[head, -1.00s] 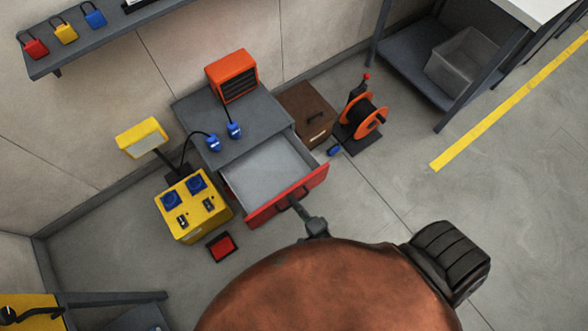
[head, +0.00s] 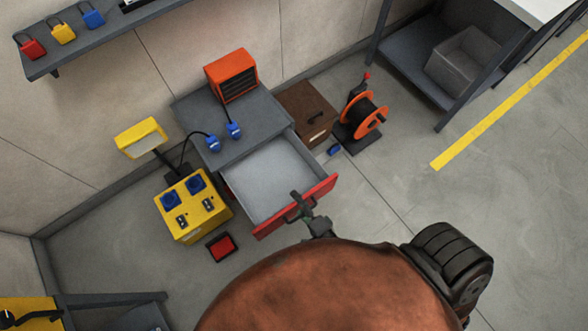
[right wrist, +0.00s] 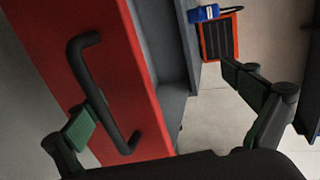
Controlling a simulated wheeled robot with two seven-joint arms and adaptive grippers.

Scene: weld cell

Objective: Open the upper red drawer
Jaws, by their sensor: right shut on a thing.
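The upper red drawer (head: 322,187) is pulled well out of the grey cabinet (head: 255,115), and its grey inside looks empty. My right gripper (head: 300,207) is at the middle of its red front. In the right wrist view, the red front (right wrist: 75,50) carries a black bar handle (right wrist: 100,95). My right gripper's fingers (right wrist: 165,110) stand wide apart, one pad by the handle and one past the front's edge on the drawer's inner side. It is shut on the drawer; the exact contact is hard to see. My left gripper is not in view.
An orange heater (head: 231,76) and blue plugs (head: 213,143) are on the cabinet top. A yellow power box (head: 205,222) and a red-topped pad (head: 220,246) lie left of the drawer. A brown box (head: 306,113) and cable reel (head: 361,115) stand right.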

